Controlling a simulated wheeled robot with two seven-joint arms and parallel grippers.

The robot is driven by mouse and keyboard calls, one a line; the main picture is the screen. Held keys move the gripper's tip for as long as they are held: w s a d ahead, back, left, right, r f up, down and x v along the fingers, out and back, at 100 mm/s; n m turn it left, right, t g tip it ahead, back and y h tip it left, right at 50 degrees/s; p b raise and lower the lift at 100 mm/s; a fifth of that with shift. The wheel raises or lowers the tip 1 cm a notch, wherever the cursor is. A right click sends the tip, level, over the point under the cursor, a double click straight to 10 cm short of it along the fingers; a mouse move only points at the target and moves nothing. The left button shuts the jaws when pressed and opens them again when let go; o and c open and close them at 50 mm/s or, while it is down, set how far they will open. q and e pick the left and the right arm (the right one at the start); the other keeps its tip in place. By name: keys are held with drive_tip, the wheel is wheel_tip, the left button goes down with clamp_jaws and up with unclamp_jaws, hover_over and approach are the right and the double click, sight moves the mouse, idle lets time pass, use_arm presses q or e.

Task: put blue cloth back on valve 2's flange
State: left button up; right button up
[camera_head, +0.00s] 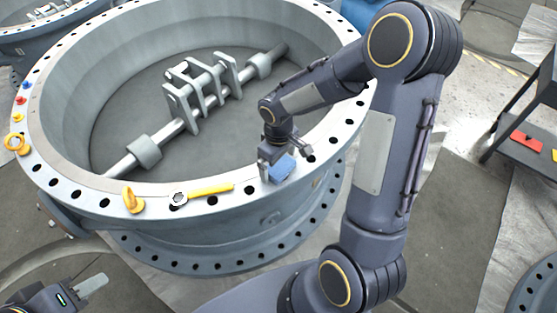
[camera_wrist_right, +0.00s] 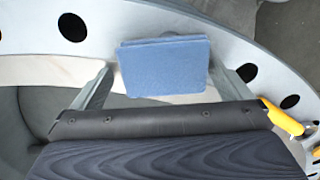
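The blue cloth (camera_head: 282,169) is a small folded square at the near right part of the flange (camera_head: 342,130) of the large grey valve. In the right wrist view the cloth (camera_wrist_right: 165,66) lies over the flange ring (camera_wrist_right: 32,35), between two bolt holes. My right gripper (camera_head: 286,159) is directly above the cloth. Its fingers (camera_wrist_right: 163,85) are spread, one on each side of the cloth, with narrow gaps visible. My left gripper (camera_head: 90,287) is low at the left, away from the flange; only a pale finger shows clearly.
A yellow-handled wrench (camera_head: 205,191) and a yellow eyebolt (camera_head: 132,201) lie on the flange left of the cloth. Another yellow ring (camera_head: 15,143) and small coloured pieces (camera_head: 21,101) sit further left. A dark cart (camera_head: 530,135) stands at the right.

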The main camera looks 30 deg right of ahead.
sight(279, 163)
drive_tip(key=shift+r, duration=0.55)
wheel_tip(279, 163, up, 11)
drive_tip(key=p, duration=0.2)
drive_tip(key=s+a+r+m+t+y, duration=0.2)
drive_tip(key=s+r+m, duration=0.1)
drive_tip(key=s, duration=0.6)
drive_tip(key=s+a+r+m+t+y, duration=0.1)
drive_tip(key=s+a+r+m+t, duration=0.1)
drive_tip(key=s, duration=0.6)
wheel_tip(279, 163, up, 2)
drive_tip(key=shift+s+m+t+y, duration=0.4)
drive_tip(key=shift+m+t, duration=0.3)
drive_tip(key=shift+t, duration=0.1)
wheel_tip(279, 163, up, 9)
drive_tip(key=p, duration=0.9)
drive_tip(key=shift+r+p, duration=0.2)
drive_tip(key=shift+p, duration=0.15)
